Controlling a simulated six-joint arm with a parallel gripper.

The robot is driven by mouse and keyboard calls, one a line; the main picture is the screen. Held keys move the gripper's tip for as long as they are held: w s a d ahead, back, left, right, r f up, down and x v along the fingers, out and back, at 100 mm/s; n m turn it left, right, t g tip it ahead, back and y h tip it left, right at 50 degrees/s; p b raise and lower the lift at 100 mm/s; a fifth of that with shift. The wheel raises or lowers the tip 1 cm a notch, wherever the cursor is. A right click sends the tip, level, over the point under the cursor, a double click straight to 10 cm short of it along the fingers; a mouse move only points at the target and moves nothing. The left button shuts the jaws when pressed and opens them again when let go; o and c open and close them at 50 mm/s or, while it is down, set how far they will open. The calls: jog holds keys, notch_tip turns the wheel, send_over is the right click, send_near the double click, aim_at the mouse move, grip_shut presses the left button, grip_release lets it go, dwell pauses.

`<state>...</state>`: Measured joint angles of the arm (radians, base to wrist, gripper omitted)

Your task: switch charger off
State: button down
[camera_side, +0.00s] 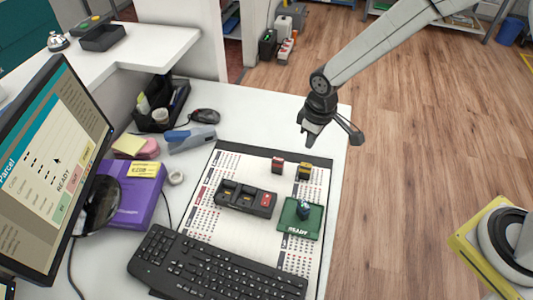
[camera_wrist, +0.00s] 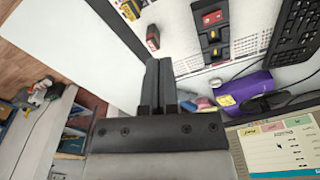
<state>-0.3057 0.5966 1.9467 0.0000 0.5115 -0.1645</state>
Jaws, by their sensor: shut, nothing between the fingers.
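The black charger (camera_side: 233,197) lies on the printed sheet in the middle of the counter, with two dark bays bearing small yellow marks. A red switch (camera_side: 266,200) sits at its right end; whether it is on or off I cannot tell. In the wrist view the charger (camera_wrist: 215,42) shows at the top right, its red switch (camera_wrist: 211,17) uppermost. My gripper (camera_side: 308,142) is above the counter's far right part, beyond the sheet and apart from the charger. Its fingers (camera_wrist: 158,88) are together and empty.
A red-topped block (camera_side: 278,165) and a yellow-topped block (camera_side: 304,171) stand behind the charger. A dark item (camera_side: 303,210) stands on the green READY pad (camera_side: 306,229). A keyboard (camera_side: 200,268) lies in front, a purple box (camera_side: 127,196) and monitor (camera_side: 50,160) left.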

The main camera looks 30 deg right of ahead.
aim_at(268, 194)
jog(key=w+a+f+n+g, duration=0.1)
jog(key=w+a+f+n, duration=0.1)
jog(key=a+f, duration=0.6)
jog(key=shift+w+a+f+n, duration=0.2)
jog(key=shift+a+n, duration=0.4)
jog(key=shift+a, duration=0.5)
jog(key=shift+f, duration=0.1)
jog(key=shift+f, duration=3.45)
jog(key=shift+f, duration=0.65)
jog(key=shift+r, duration=1.2)
dwell(0.7)
